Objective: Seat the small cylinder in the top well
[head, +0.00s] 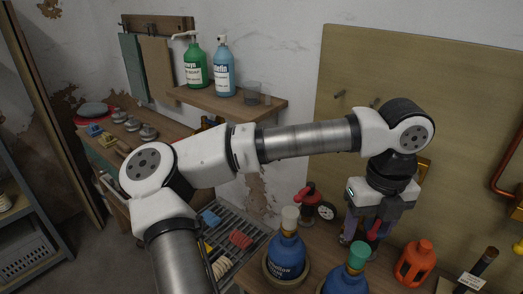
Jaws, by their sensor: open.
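My gripper (363,236) points down over the wooden bench at the right, behind two blue demijohns. It is open, with something small and red near its fingers; I cannot tell whether they touch it. One blue demijohn (286,256) has a white stopper and stands in a round tray. The other blue demijohn (345,281) has a green stopper and is cut off by the lower edge. I cannot make out which thing is the small cylinder, nor the top well.
A red device with a dial (326,211) stands left of my gripper. An orange container (415,262) and a dark labelled bottle (477,272) stand to its right. A wall shelf (228,107) holds a green bottle (195,68), a blue bottle (224,72) and cups. A slatted rack (228,226) lies left of the demijohns.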

